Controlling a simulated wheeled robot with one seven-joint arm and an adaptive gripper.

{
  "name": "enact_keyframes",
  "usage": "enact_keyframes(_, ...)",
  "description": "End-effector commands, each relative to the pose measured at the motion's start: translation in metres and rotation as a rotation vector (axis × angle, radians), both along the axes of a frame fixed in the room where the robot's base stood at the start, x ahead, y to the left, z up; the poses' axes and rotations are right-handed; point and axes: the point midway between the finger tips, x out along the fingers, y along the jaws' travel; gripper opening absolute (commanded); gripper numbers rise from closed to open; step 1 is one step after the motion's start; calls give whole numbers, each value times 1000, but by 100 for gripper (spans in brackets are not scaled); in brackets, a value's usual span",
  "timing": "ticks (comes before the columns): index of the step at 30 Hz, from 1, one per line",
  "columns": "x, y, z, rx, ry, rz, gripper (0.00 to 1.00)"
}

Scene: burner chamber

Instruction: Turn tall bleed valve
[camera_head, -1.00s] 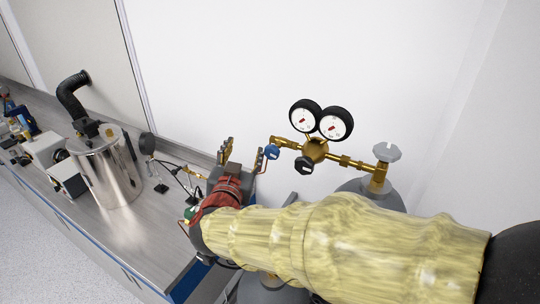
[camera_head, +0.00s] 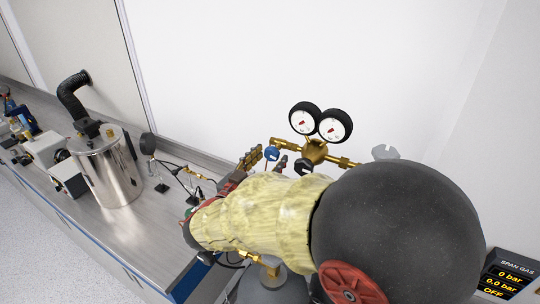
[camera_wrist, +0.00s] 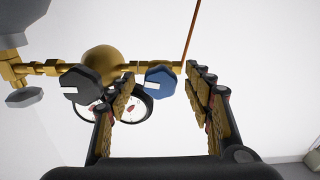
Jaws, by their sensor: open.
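A blue knob (camera_head: 271,153) sits on the brass regulator (camera_head: 315,151) at the left end of its pipe; no label marks which part is the tall bleed valve. Contact with the knob cannot be told. A dark knob (camera_wrist: 80,86) with a white mark lies left of the left finger.
Two round gauges (camera_head: 320,122) stand on the regulator. A grey cylinder handwheel (camera_head: 385,153) is right of it, partly behind my arm. A steel canister (camera_head: 107,168) stands on the bench (camera_head: 150,228). A span gas display (camera_head: 510,279) is at lower right. The wall behind is bare.

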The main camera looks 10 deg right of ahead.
Motion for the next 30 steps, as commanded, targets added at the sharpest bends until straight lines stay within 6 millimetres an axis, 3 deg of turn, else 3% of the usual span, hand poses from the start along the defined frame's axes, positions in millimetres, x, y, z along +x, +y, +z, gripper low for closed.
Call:
enact_keyframes(12,7,-6,0,1,-1,2,51)
enact_keyframes(30,7,-6,0,1,-1,2,17)
